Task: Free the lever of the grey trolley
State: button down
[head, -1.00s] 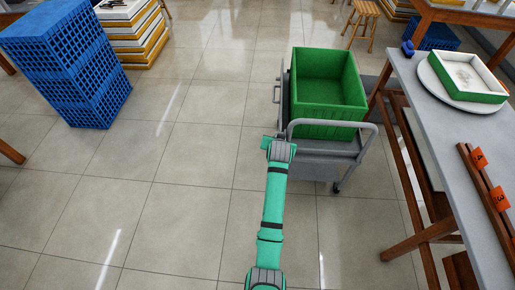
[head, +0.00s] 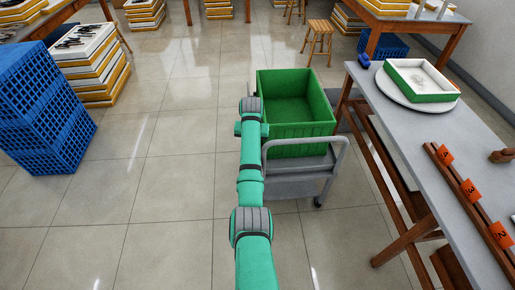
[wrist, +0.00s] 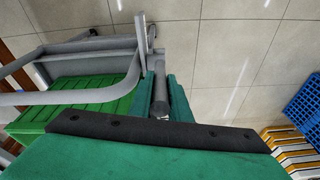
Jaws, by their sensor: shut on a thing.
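The grey trolley (head: 302,187) stands right of my arm in the head view, with its tubular handle (head: 338,158) at the near end. It carries a green crate (head: 300,131). My gripper (wrist: 161,80) is at the trolley's left side. In the wrist view its two green fingers are shut on a grey rod, which appears to be the lever (wrist: 160,94). The trolley's grey bars (wrist: 85,45) also show left of the fingers. In the head view, my wrist hides the fingers and the held part. I cannot tell whether the lever is latched.
A grey-topped table (head: 420,125) with a white-and-green tray (head: 424,92) stands close on the right. Blue crates (head: 45,118) and stacked wooden frames (head: 92,75) stand at the left. The tiled floor (head: 165,190) left of my arm is clear.

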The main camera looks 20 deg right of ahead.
jog(key=shift+w, duration=0.3)
jog(key=shift+d, duration=0.1)
jog(key=c, duration=1.9)
grip_release()
jog(key=v, duration=1)
jog(key=shift+w+r, duration=0.2)
jog(key=shift+r, duration=0.25)
jog(key=shift+d, duration=0.1)
